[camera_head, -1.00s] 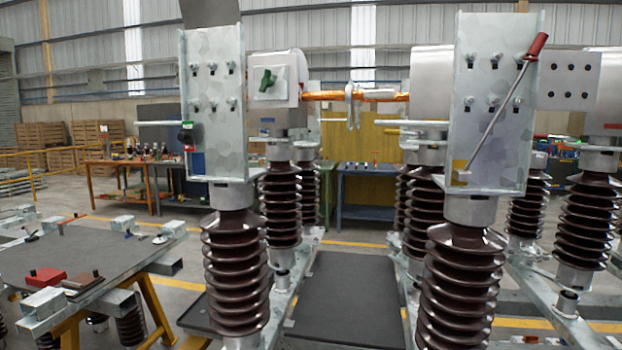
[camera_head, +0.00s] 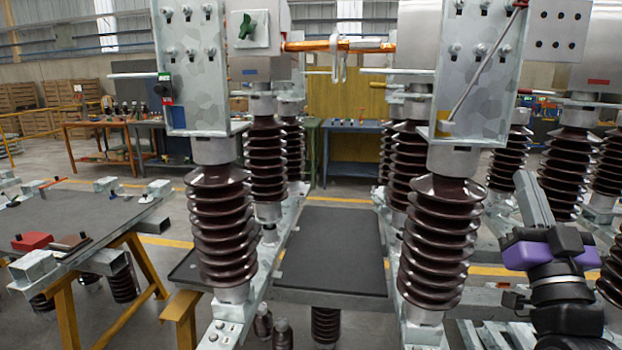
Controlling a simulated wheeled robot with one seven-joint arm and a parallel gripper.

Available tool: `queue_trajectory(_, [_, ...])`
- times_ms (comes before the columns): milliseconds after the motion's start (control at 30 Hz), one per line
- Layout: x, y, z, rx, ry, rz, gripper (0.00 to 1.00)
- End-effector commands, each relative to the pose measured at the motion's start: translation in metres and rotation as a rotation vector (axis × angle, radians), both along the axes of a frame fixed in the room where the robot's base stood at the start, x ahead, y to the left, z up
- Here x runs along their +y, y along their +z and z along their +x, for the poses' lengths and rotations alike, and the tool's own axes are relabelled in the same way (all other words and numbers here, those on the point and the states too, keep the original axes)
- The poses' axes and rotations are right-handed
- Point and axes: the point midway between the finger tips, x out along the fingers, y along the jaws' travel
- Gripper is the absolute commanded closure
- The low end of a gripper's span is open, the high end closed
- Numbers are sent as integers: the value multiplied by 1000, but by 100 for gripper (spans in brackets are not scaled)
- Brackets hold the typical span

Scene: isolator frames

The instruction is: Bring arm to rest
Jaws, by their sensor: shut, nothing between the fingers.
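Part of my arm (camera_head: 550,250) shows at the lower right of the head view. It has black joints, a purple band and a grey link that rises up and to the left. It appears in front of the right-hand brown insulators. I cannot make out my gripper or its fingers in this view. Nothing held by the arm can be seen.
Ribbed brown insulators (camera_head: 222,225) carry galvanised plates; the right plate (camera_head: 478,70) has a lever. A dark mat (camera_head: 335,250) lies between the two frames. A grey-topped table (camera_head: 75,225) with a red box (camera_head: 32,241) stands left. Workbenches are behind.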

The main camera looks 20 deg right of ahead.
Motion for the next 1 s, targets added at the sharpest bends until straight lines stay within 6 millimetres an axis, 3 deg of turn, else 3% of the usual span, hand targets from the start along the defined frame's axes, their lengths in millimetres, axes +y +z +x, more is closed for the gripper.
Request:
queue_trajectory(33, [14, -25, 0, 19, 15, 28, 100])
queue_trajectory(100, [31, -51, -3, 38, 32, 56, 100])
queue_trajectory(467, [130, -170, -41, 192, 140, 156, 100])
queue_trajectory(767, [212, -244, -101, 394, 262, 190, 100])
queue_trajectory(1000, [265, -296, -165, 621, 375, 195, 100])
